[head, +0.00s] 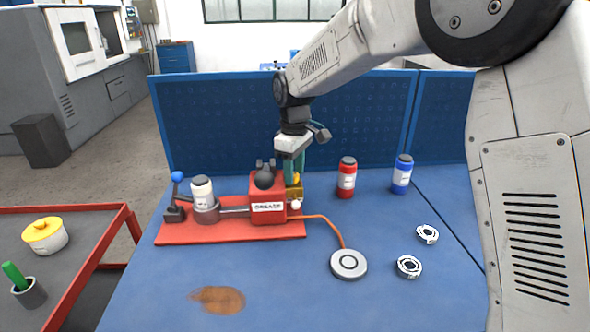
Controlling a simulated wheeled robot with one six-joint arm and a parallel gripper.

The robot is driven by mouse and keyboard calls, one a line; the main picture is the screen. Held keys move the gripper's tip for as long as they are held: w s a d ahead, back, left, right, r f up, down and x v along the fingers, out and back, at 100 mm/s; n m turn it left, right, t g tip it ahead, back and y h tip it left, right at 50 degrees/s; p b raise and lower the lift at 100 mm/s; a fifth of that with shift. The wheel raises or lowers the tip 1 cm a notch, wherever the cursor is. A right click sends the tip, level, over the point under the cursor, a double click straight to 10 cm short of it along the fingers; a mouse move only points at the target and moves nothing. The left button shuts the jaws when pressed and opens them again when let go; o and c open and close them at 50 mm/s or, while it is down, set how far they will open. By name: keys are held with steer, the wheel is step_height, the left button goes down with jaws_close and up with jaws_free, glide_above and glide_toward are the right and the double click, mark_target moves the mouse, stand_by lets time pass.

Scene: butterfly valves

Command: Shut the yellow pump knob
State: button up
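The red pump box (267,208), labelled GREASE, stands on a red base plate (225,234) on the blue bench. A small yellow knob (296,178) shows at its right rear, above a brass-coloured block (295,191). My gripper (291,174) points down from above, its teal fingers right at the yellow knob. The fingers and the pump's black top partly hide the knob. I cannot tell whether the fingers touch or hold it, or how far apart they are.
A blue-knobbed lever (176,189) and a white-labelled jar (202,190) stand on the plate's left. Red (347,178) and blue (402,175) bottles stand at right. An orange hose (333,228) runs to a round disc (348,264). The front bench is mostly clear.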

mark_target(295, 174)
steer(key=shift+s+a+f, duration=0.1)
steer(key=shift+s+a, duration=0.05)
steer(key=shift+a, duration=0.05)
stand_by(0.3)
steer(key=n, duration=0.2)
steer(key=shift+n, duration=0.3)
steer(key=n, duration=0.6)
steer(key=shift+d, duration=0.1)
step_height(295, 174, up, 8)
steer(key=shift+d+r, duration=0.1)
steer(key=shift+r, duration=0.1)
steer(key=s+d+r+m, duration=0.2)
steer(key=s+d+m, duration=0.4)
steer(key=s, duration=0.5)
steer(key=s+d+r+m, duration=0.3)
steer(key=s+d+m, duration=0.3)
steer(key=s+d, duration=0.4)
steer(key=shift+s+r+t, duration=0.2)
steer(key=shift+s+t, duration=0.2)
steer(key=shift+s, duration=0.75)
